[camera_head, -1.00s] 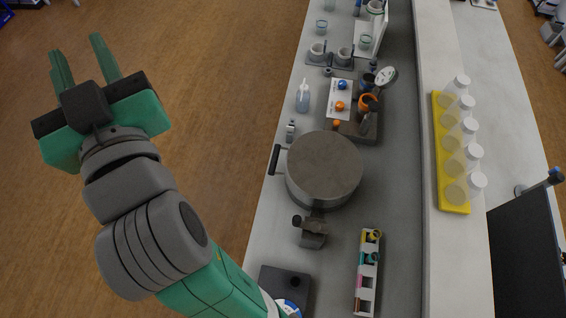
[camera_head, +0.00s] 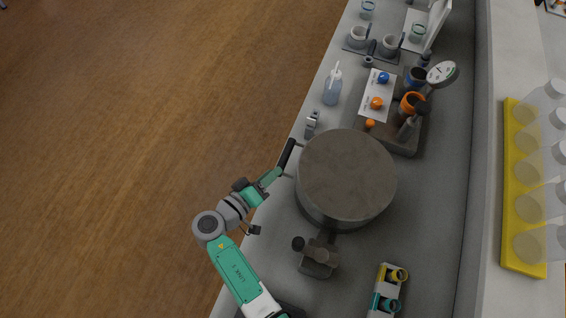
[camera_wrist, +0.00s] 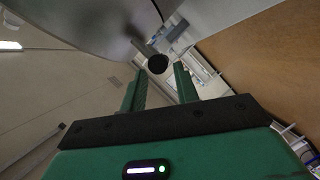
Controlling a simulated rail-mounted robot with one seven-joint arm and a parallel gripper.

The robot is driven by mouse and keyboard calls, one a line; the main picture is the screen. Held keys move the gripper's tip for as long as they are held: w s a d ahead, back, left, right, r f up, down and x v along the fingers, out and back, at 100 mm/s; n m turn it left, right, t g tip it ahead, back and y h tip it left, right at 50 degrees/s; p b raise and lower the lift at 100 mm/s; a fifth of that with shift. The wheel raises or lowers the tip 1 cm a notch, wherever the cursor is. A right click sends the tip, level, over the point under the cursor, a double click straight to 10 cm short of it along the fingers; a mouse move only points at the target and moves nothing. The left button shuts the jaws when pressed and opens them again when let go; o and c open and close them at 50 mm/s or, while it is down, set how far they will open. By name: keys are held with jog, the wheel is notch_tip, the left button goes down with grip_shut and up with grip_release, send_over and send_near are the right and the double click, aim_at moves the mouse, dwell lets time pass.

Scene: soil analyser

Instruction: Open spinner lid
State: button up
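The spinner is the large round grey drum with a flat brown-grey lid (camera_head: 346,173) on the bench, and its lid lies flat on it. A black bar handle (camera_head: 287,154) sticks out at its left side. My gripper (camera_head: 274,176) is at the near end of this handle, left of the drum. In the wrist view the two green fingers (camera_wrist: 160,85) are apart, and the handle's round black end (camera_wrist: 158,64) shows between and just past their tips. The lid's rim (camera_wrist: 95,25) fills the upper left there. I cannot tell whether a finger touches the handle.
A clamp-like grey fixture (camera_head: 319,255) stands in front of the drum. A squeeze bottle (camera_head: 332,87) and a tool tray (camera_head: 402,141) are behind it. A coloured rack (camera_head: 387,292) is at the front right. Open floor lies to the left.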

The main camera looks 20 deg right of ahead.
aim_at(281, 165)
jog(key=x, duration=0.5)
jog(key=shift+w+d, duration=0.1)
grip_shut()
